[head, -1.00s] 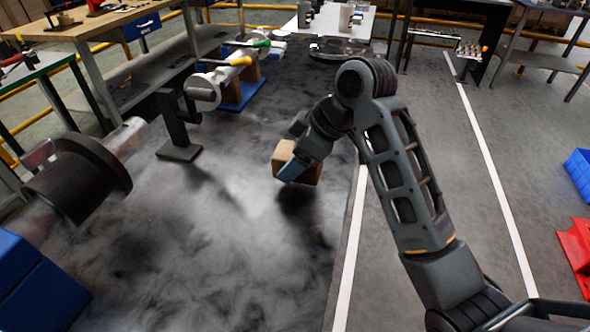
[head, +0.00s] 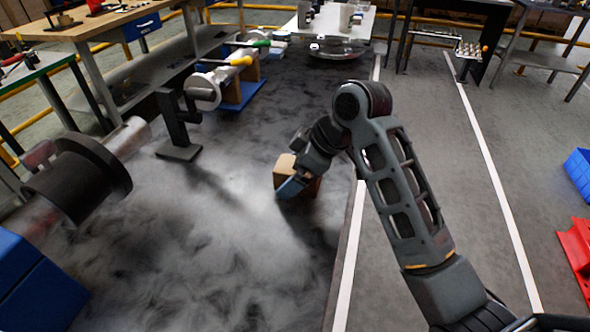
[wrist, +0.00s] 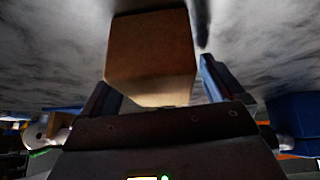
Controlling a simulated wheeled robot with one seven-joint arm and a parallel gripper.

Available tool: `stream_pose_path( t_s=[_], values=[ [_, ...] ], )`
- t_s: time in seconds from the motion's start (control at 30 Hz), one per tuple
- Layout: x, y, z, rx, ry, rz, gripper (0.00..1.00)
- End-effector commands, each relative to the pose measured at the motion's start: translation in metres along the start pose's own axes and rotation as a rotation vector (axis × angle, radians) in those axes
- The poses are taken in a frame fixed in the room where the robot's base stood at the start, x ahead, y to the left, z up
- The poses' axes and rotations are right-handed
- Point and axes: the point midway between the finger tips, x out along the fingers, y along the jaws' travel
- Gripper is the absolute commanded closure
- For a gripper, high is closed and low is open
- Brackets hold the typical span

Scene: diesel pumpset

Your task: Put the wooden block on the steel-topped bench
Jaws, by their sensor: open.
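The wooden block (head: 287,165) is a tan cube near the middle of the head view, partly hidden by my gripper (head: 294,184). In the wrist view the block (wrist: 150,50) sits between and beyond the two blue fingertips. The fingers are apart, with a visible gap on the right side of the block. I cannot tell whether the left finger touches it, or what the block rests on. A light-topped bench (head: 362,27) stands at the back centre and may be the steel-topped one; cups and small items are on it.
A wood-topped bench (head: 95,22) and a green-topped bench (head: 30,68) line the left. Machine parts (head: 75,180) and a black stand (head: 180,150) are left of my gripper. Blue (head: 580,172) and red (head: 575,250) bins lie right. The stained floor around is mostly clear.

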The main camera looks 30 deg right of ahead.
Motion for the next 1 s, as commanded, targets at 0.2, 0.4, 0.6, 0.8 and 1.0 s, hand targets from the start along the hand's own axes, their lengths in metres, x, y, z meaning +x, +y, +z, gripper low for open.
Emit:
stream_pose_path(
  t_s=[0.2, 0.4, 0.6, 0.8, 1.0],
  values=[
    [-0.013, 0.001, -0.001, 0.000, 0.002, 0.002, 0.05],
    [-0.052, 0.001, -0.001, -0.001, 0.003, 0.004, 0.05],
    [-0.091, 0.001, -0.001, -0.001, 0.002, 0.004, 0.05],
    [-0.116, 0.001, -0.001, 0.000, 0.001, 0.002, 0.05],
    [-0.121, 0.000, 0.000, 0.000, 0.000, 0.000, 0.05]
  ],
)
